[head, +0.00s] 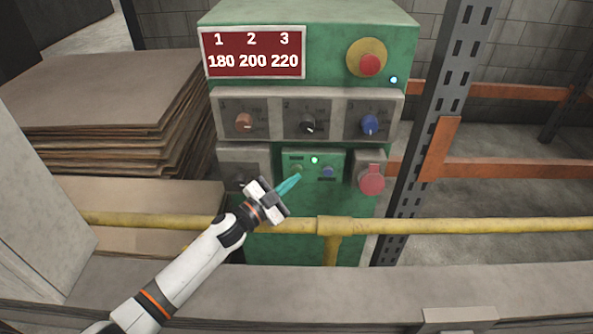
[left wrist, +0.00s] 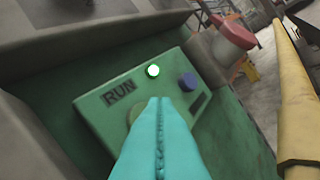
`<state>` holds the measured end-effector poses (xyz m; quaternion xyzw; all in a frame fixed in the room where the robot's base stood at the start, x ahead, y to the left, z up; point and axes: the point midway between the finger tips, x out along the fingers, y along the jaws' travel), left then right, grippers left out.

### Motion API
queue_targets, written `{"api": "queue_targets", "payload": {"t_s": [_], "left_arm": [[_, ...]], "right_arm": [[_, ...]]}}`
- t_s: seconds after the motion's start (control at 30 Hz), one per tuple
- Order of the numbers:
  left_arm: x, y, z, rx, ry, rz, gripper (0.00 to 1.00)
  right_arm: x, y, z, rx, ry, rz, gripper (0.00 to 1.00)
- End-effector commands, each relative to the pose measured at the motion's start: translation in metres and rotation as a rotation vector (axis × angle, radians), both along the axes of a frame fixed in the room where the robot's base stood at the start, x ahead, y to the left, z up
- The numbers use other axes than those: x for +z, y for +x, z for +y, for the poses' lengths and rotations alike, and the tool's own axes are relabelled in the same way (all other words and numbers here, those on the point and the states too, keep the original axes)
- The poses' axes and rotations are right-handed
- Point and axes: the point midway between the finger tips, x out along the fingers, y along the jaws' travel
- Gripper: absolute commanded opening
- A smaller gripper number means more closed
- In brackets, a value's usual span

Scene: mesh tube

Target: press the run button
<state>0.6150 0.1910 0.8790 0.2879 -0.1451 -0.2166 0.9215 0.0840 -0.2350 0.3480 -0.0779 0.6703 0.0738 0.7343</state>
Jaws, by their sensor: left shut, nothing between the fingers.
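The green control panel (head: 326,179) sits low on the green machine. In the left wrist view, the panel (left wrist: 118,112) carries the label RUN (left wrist: 119,92), a lit green-white lamp (left wrist: 152,71) and a blue button (left wrist: 187,82). The lamp (head: 314,160) and blue button (head: 327,172) also show in the head view. A round green button (left wrist: 134,112) lies below the RUN label, partly hidden behind my fingers. My left gripper (head: 297,178) is shut and empty, its teal fingertips (left wrist: 160,104) over that button. I cannot tell whether they touch it. My right gripper is not in view.
A yellow rail (head: 450,226) runs across the front of the machine, below my gripper. A red knob (head: 371,180) is right of the panel. Three dials (head: 308,123) and a red emergency button (head: 369,65) are above. Stacked cardboard (head: 110,100) stands left.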

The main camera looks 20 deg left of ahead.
Motion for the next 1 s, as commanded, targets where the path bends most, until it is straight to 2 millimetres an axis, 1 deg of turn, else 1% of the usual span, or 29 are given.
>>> {"api": "queue_targets", "payload": {"t_s": [0.03,0.1,0.5,0.63,1.0], "left_arm": [[0.002,-0.006,-0.002,-0.001,-0.002,0.002,0.00],[0.002,-0.013,-0.004,0.000,-0.001,0.002,0.00],[0.002,-0.048,-0.014,0.000,-0.002,0.001,0.00],[0.001,-0.052,-0.015,0.000,-0.001,-0.001,0.00],[0.001,-0.052,-0.015,0.000,-0.001,-0.001,0.00]], "right_arm": [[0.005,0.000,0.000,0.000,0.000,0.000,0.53],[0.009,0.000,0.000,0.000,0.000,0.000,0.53],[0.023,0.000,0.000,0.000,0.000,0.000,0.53],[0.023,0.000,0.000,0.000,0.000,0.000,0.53],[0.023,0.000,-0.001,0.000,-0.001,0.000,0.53]]}}
